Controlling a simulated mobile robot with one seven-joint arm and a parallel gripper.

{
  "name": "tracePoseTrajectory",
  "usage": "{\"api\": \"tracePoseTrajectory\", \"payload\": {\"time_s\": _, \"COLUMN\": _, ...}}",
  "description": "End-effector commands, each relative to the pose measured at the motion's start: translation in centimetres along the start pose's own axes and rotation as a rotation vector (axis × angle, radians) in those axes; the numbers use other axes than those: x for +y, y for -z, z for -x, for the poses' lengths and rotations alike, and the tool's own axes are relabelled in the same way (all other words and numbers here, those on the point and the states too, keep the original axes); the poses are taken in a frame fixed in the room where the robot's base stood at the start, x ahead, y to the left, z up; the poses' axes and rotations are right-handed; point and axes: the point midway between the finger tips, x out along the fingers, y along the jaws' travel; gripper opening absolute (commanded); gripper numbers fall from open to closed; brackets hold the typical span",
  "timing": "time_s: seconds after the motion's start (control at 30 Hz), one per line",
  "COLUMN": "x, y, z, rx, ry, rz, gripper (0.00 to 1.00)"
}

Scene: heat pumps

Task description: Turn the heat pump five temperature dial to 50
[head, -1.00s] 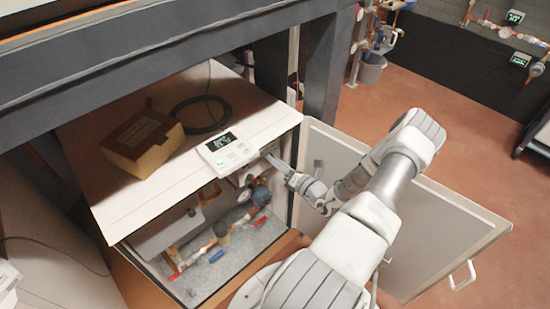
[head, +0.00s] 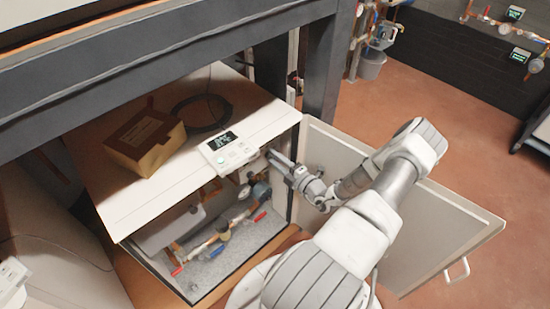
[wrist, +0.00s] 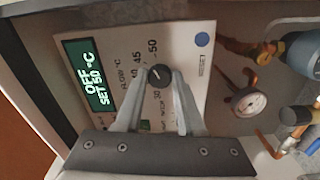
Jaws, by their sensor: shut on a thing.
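The temperature dial (wrist: 158,76) is a small dark round knob on a pale control panel (wrist: 192,84), seen turned sideways in the wrist view. Numbers 30, 40, 45 and 50 stand around it. The green display (wrist: 92,79) reads "OFF" and "SET 50 °C". My gripper (wrist: 159,83) has its two fingers on either side of the dial and is shut on it. The dial's pointer mark is too small to read surely. In the head view my gripper (head: 273,156) reaches in under the cabinet top's front edge, and the dial is hidden.
A white controller (head: 228,152) and a cardboard box (head: 145,140) sit on the cabinet top (head: 130,201). Pipes and red and blue valve handles fill the cabinet below. A gauge (wrist: 249,102) is near the panel.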

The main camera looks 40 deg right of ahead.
Motion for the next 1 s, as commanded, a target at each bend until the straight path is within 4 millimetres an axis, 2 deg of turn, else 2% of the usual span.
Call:
{"api": "tracePoseTrajectory", "payload": {"time_s": 0.4, "x": -0.11, "y": 0.04, "z": 0.09, "rx": 0.0, "ry": 0.002, "rz": -0.226, "gripper": 0.0}}
{"api": "tracePoseTrajectory", "payload": {"time_s": 1.0, "x": -0.13, "y": 0.05, "z": 0.08, "rx": 0.0, "ry": 0.002, "rz": -0.272, "gripper": 0.0}}
